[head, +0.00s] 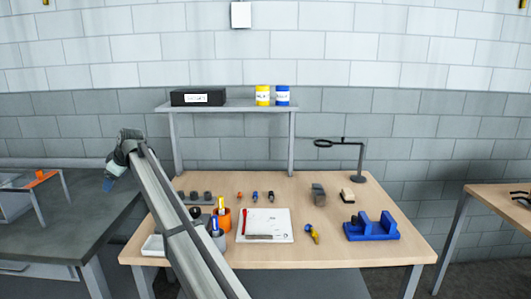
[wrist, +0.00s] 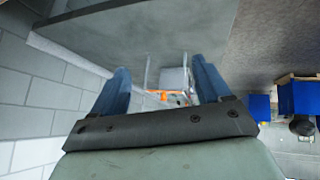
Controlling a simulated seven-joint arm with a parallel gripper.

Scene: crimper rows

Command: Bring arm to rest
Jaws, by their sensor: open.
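My gripper (head: 108,183) is at the left in the head view, on the end of my raised arm, above the dark grey bench (head: 75,212). In the wrist view its two blue fingers (wrist: 161,88) stand wide apart with nothing between them. The gripper is open and empty. Beyond the fingers, the wrist view shows an orange and white item (wrist: 165,95) near a light frame, small and unclear.
The wooden workbench (head: 330,255) holds a white tray (head: 280,218), an orange cup (head: 227,222), a blue holder (head: 372,231) and several small parts. A shelf (head: 230,108) and a black ring stand (head: 360,165) rise at its back. A metal frame (head: 66,187) stands on the dark bench.

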